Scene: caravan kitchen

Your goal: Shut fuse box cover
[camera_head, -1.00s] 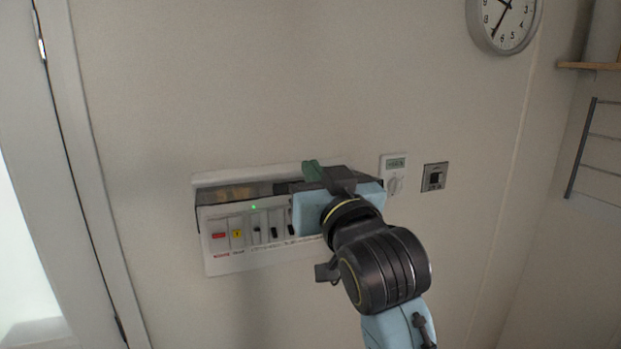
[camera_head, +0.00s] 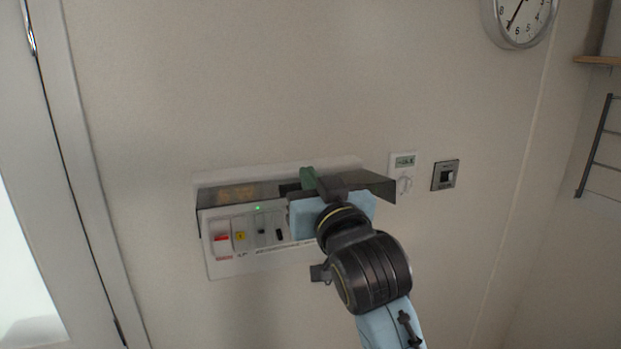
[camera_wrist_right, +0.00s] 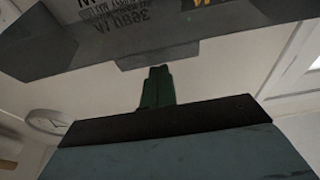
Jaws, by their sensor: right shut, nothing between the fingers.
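The fuse box (camera_head: 225,267) is a white panel with switches on the wall. Its dark see-through cover (camera_head: 238,194) sticks out from the wall above the switches, so it stands open. My right gripper (camera_head: 308,179) has green fingers and is in front of the right part of the box, at the cover; its arm hides the right-hand switches. In the right wrist view the green fingers (camera_wrist_right: 157,88) are together and empty. The printed cover (camera_wrist_right: 140,40) fills the top there, close to the fingertips; whether they touch I cannot tell. My left gripper is not in view.
A thermostat (camera_head: 403,161) and a wall switch (camera_head: 445,174) are on the wall right of the box. A clock (camera_head: 519,20) hangs at upper right, near a rack (camera_head: 592,150). A door frame (camera_head: 85,180) is at left. The wall above the box is clear.

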